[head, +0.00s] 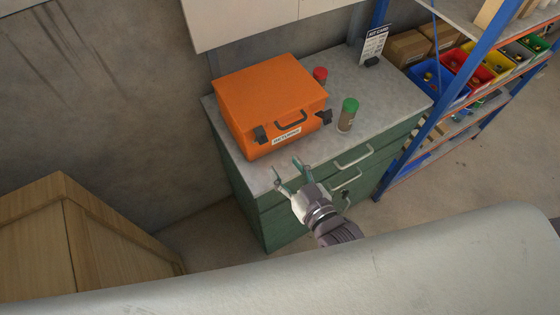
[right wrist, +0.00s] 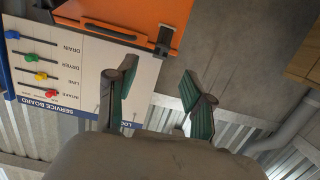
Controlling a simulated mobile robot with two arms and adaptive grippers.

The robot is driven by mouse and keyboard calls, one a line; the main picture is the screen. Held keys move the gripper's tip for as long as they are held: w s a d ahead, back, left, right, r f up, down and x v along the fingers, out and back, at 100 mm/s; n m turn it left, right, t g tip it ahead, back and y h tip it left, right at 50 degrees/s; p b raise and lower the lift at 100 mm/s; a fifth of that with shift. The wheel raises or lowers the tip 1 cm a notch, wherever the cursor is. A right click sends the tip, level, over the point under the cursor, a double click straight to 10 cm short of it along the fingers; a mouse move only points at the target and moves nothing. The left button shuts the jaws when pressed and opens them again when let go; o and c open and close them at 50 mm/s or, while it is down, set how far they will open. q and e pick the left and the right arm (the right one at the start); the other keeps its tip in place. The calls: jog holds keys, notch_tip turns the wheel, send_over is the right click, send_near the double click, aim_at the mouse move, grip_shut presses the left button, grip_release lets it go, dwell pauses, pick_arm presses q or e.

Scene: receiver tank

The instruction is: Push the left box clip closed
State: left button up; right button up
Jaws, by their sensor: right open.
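The orange box (head: 268,95) stands with its lid down on the grey-topped cabinet. Its front has a dark handle (head: 291,118), a white label and two dark clips. The left clip (head: 260,134) is near the front left corner; it also shows in the right wrist view (right wrist: 164,40). I cannot tell how far it stands out from the box. The right clip (head: 324,117) juts out at the right corner. My right gripper (head: 287,167) is open and empty in front of the box, apart from the left clip. My left gripper is not in view.
A green-capped jar (head: 347,115) and a red-capped one (head: 320,75) stand right of the box. A kit card (head: 374,45) is behind them. The green cabinet (head: 290,222) has drawer handles. Shelves with coloured bins are at right, a wooden crate (head: 70,240) at lower left.

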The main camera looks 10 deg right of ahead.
aim_at(260, 137)
pick_arm(q)
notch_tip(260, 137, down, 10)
jog(key=b, duration=0.9)
pick_arm(e)
jog(key=s+f+t+y, duration=0.2)
jog(key=s+f+t, duration=0.1)
jog(key=f+t, duration=0.4)
pick_arm(q)
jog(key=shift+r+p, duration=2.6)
jog(key=shift+p, duration=0.15)
pick_arm(e)
jog(key=w+a+r, duration=0.1)
jog(key=w+r, duration=0.1)
jog(key=w, duration=0.4)
jog(key=w+a+r+g, duration=0.1)
jog(key=w+a+r, duration=0.1)
jog(key=w, duration=0.4)
jog(key=shift+a, duration=0.15)
jog(key=shift+c, duration=0.2)
